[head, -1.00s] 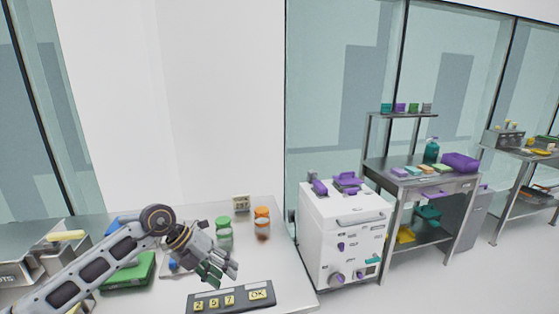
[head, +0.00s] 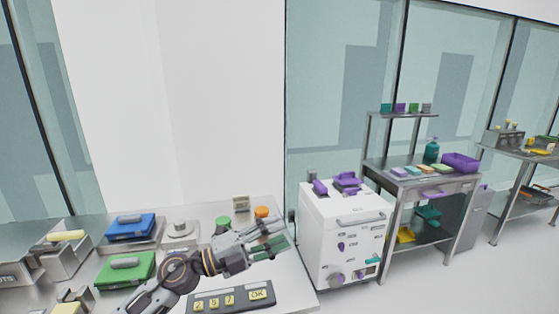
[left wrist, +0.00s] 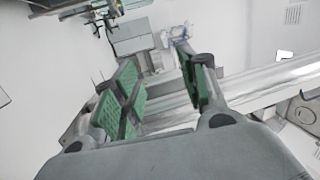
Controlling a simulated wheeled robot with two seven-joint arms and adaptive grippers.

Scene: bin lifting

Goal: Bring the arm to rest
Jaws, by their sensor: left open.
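My left arm comes in from the bottom of the head view, over the metal table. My left gripper (head: 272,240) is above the table's right part, in front of the orange-lidded jar (head: 262,211) and partly hiding it. Its green-padded fingers are apart with nothing between them. In the left wrist view the two green finger pads (left wrist: 160,88) stand apart and empty. My right gripper does not show.
A dark panel with yellow keys (head: 232,299) lies at the table's front. A green-lidded bin (head: 125,267) and a blue-lidded bin (head: 130,226) stand on the left. A white cabinet (head: 345,235) stands right of the table, by a metal shelf table (head: 440,185).

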